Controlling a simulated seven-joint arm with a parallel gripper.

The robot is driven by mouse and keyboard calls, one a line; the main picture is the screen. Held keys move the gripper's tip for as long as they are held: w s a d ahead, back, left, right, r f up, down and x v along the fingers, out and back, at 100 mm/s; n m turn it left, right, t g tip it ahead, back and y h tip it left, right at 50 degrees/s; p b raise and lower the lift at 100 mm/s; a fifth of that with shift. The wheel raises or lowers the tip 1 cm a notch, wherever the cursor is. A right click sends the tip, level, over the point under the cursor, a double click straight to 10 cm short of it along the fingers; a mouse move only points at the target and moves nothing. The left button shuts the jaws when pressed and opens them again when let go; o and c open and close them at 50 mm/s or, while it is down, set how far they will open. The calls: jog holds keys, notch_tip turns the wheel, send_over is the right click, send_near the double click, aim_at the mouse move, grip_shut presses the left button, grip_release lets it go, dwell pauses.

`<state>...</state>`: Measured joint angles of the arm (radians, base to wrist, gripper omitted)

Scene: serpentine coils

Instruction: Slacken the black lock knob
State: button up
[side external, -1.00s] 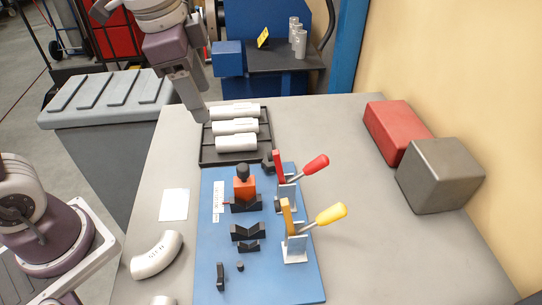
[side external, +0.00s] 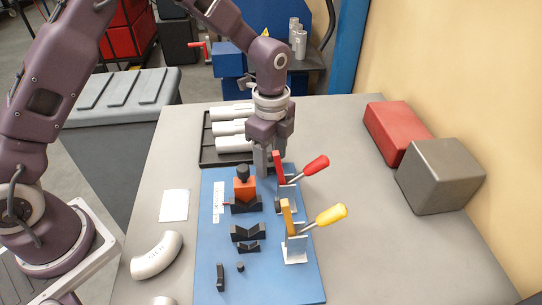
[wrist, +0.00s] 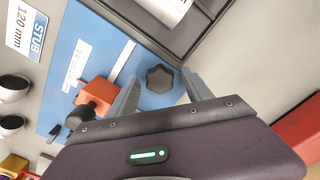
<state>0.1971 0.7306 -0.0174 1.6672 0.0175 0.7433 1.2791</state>
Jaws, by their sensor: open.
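A black star-shaped knob (wrist: 160,78) sits near the far edge of the blue plate (wrist: 105,45) in the wrist view. My gripper (wrist: 161,75) is open, with one finger on each side of the knob in that picture; I cannot tell whether either touches it. An orange block (side external: 245,187) with a round black knob (side external: 242,170) on top stands just left of my gripper.
A red-handled clamp (side external: 314,166) stands close to the right of my gripper, with a yellow-handled clamp (side external: 328,215) nearer. A black tray (side external: 208,158) of pale tubes lies behind left. Black V-blocks (side external: 248,232) sit on the plate. The table's right side is clear up to the boxes (side external: 440,176).

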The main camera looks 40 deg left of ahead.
grip_shut()
jog(key=n, duration=0.5)
jog(key=shift+n, duration=0.3)
jog(key=n, duration=1)
jog(key=shift+s+n, duration=0.1)
jog(key=shift+n, duration=0.3)
jog(key=n, duration=0.5)
jog(key=shift+f, duration=0.1)
jog(key=shift+n, duration=0.3)
